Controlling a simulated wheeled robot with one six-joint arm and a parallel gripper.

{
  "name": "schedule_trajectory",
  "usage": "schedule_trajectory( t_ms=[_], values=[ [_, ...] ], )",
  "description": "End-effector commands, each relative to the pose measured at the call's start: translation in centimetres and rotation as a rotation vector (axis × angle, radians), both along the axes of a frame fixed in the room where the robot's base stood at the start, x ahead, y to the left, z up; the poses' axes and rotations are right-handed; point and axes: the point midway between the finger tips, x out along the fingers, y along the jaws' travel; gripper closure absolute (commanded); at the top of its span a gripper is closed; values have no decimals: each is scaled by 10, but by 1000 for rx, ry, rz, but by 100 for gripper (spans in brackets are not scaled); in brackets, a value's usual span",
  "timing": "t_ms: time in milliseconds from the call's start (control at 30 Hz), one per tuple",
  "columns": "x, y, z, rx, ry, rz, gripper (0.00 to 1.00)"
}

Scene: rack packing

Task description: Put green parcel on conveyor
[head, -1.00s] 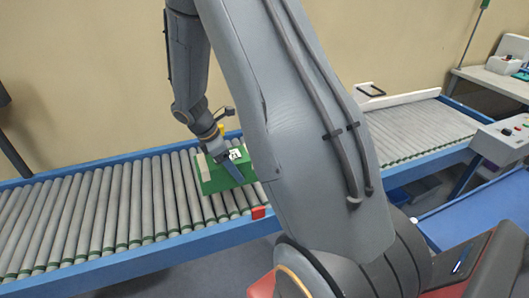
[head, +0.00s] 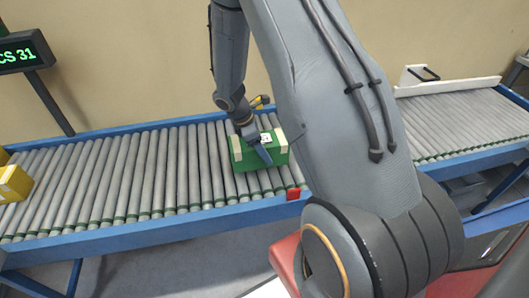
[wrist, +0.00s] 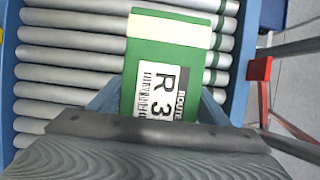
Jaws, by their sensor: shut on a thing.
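The green parcel (head: 260,152) has pale bands at its ends and a white label. In the wrist view the parcel (wrist: 170,55) shows a label reading "ROUTE R 3", partly hidden by my gripper. My gripper (head: 259,148) is shut on the parcel, with blue fingers on its sides. I cannot tell for sure whether the parcel's underside touches the rollers (wrist: 70,72).
A yellow parcel (head: 13,183) sits on the conveyor at the far left. A dark sign (head: 22,53) with green text stands behind. Another roller section (head: 460,122) lies right. Rollers left of the green parcel are clear.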

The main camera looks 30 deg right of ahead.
Motion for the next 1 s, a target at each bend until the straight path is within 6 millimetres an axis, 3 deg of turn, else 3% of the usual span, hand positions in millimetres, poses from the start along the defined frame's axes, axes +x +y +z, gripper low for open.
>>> schedule_trajectory(
  t_ms=[233,667,700,800,1000],
  values=[
    [0,0,-25,-1,1,3,68],
    [0,0,-30,0,0,2,68],
    [0,0,-30,0,1,2,25],
    [0,0,-30,0,1,2,11],
    [0,0,-30,0,1,2,11]
  ],
)
